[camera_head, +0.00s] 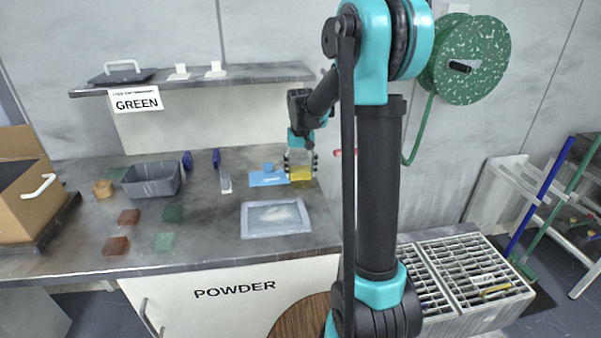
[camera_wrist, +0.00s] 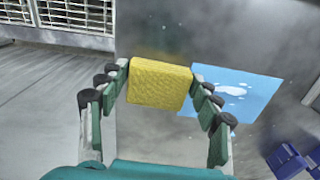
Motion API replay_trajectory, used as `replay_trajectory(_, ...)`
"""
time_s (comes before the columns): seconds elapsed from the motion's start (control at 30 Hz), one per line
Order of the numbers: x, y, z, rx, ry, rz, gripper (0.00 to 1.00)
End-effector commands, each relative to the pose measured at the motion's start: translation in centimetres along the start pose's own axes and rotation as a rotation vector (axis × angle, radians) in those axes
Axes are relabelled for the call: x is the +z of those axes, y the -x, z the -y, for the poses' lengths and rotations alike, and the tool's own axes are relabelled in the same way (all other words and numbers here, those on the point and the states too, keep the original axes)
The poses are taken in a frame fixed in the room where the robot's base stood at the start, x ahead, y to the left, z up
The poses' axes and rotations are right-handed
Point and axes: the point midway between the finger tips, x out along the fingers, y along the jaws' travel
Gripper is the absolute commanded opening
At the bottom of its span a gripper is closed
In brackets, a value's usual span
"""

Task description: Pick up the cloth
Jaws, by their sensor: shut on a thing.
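The yellow cloth (camera_wrist: 160,84), a thick square pad, sits between the fingertips of my gripper (camera_wrist: 158,80) in the wrist view. My gripper is shut on it, with a finger at its left and right sides. In the head view the cloth (camera_head: 300,174) shows below my gripper (camera_head: 301,166), at the right end of a blue mat (camera_head: 266,179) on the worktop. I cannot tell whether the cloth touches the worktop. The blue mat also shows right of the cloth in the wrist view (camera_wrist: 245,92), with pale spots on it.
A framed tray (camera_head: 277,233) lies in front of the mat. A shelf (camera_head: 200,76) overhangs the back. A grated unit (camera_head: 462,265) stands at the right.

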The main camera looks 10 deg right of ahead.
Motion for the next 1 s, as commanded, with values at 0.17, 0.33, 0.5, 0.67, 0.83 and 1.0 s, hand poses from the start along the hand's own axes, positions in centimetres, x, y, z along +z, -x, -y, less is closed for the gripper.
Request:
replay_trajectory(0.17,0.0,1.6,0.0,0.000,0.000,0.000,0.44)
replay_trajectory(0.33,0.0,5.3,0.0,0.000,0.000,0.001,0.44)
replay_trajectory(0.5,0.0,10.3,0.0,0.000,0.000,0.001,0.44)
replay_trajectory(0.67,0.0,14.4,0.0,0.000,0.001,0.002,0.44)
replay_trajectory(0.83,0.0,17.5,0.0,-0.001,0.001,0.002,0.44)
replay_trajectory(1.0,-0.1,19.2,0.0,-0.001,0.001,0.002,0.44)
